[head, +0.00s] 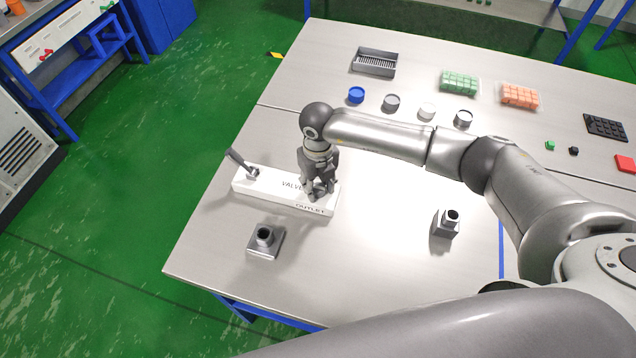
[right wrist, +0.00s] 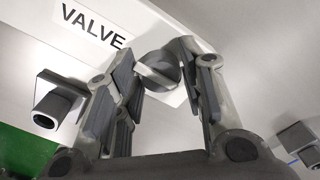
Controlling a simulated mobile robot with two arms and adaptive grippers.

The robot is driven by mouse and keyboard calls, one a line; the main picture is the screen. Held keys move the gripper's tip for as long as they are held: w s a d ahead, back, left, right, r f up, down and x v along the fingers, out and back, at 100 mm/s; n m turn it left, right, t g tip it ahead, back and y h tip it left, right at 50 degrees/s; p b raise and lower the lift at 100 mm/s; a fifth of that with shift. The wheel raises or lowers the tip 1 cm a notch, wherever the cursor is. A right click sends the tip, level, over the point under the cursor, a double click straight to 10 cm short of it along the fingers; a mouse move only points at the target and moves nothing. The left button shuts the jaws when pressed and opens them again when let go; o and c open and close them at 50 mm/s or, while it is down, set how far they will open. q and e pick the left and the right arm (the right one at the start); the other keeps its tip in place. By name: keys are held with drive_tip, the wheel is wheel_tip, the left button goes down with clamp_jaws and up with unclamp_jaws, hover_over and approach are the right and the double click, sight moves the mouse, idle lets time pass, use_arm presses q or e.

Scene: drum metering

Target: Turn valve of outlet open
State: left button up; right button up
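The white valve block (head: 268,188) lies near the table's left edge, labelled VALVE and OUTLET on top. A grey lever (head: 240,161) stands tilted at its left end. My right gripper (head: 319,192) points down over the block's right end, by the OUTLET label, and largely hides the valve there. In the right wrist view, a rounded grey valve handle (right wrist: 158,70) sits between the fingertips of this gripper (right wrist: 160,62). The fingers close in on both sides of it and appear to touch it. My left gripper is not in view.
Grey socketed blocks stand in front of the valve block (head: 265,242) and to its right (head: 446,223). Several round caps, including a blue one (head: 356,95), and a grey slotted tray (head: 375,62) lie behind my right arm.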

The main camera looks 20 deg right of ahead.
drive_tip(key=c, duration=0.5)
drive_tip(key=shift+f+n+b, duration=0.1)
drive_tip(key=shift+n+b, duration=0.2)
drive_tip(key=shift+b, duration=0.15)
drive_tip(key=shift+n+b, duration=0.5)
drive_tip(key=shift+b, duration=0.15)
drive_tip(key=n+b, duration=1.4)
drive_tip(key=b, duration=0.2)
drive_tip(key=shift+a, duration=0.1)
use_arm(q)
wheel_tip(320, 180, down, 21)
drive_tip(key=b, duration=0.2)
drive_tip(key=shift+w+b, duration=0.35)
use_arm(e)
drive_tip(key=shift+s+n, duration=0.1)
drive_tip(key=shift+n, duration=1.1)
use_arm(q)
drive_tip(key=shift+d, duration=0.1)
use_arm(e)
drive_tip(key=shift+r, duration=0.2)
drive_tip(key=o, duration=1)
